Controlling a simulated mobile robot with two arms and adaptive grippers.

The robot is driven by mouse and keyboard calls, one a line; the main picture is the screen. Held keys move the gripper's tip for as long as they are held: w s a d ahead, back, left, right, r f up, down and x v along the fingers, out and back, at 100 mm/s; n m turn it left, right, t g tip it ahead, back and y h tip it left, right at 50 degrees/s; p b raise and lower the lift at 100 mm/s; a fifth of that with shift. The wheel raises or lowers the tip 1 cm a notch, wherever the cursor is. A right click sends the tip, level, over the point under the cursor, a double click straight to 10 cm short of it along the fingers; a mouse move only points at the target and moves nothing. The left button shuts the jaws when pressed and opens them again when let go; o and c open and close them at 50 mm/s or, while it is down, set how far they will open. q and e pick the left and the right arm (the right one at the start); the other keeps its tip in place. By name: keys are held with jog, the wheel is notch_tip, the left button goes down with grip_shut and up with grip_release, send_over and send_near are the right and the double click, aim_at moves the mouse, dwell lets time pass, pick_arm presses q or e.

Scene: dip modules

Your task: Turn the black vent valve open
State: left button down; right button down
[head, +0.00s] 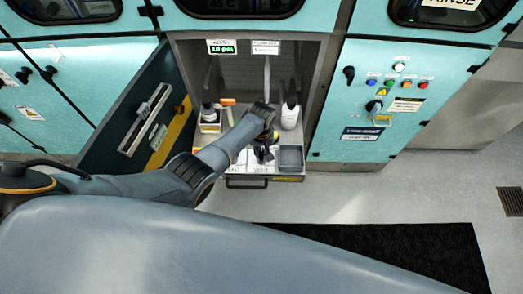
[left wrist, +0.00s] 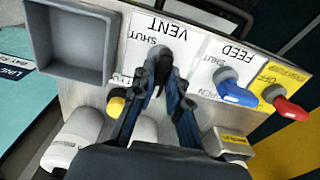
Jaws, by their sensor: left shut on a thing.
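The black vent valve (left wrist: 164,60) is on a white plate labelled VENT (left wrist: 184,32), which appears upside down in the left wrist view. My left gripper (left wrist: 164,88) is closed around its dark handle; the fingers hide part of it, so its exact angle is hard to tell. In the head view my left gripper (head: 264,154) reaches down over the panel in the open bay and covers the valve. My right gripper is in neither view.
Beside the vent plate are a blue-handled FEED valve (left wrist: 238,92) and a red-handled valve (left wrist: 290,108). A grey tray (head: 291,158) is on the other side. Bottles (head: 290,115) stand behind the panel. An open cabinet door (head: 140,110) flanks the bay on the left.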

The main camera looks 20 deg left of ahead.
aim_at(262, 153)
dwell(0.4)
pick_arm(q)
jog(key=c, duration=1.3)
grip_release()
notch_tip(262, 153, up, 12)
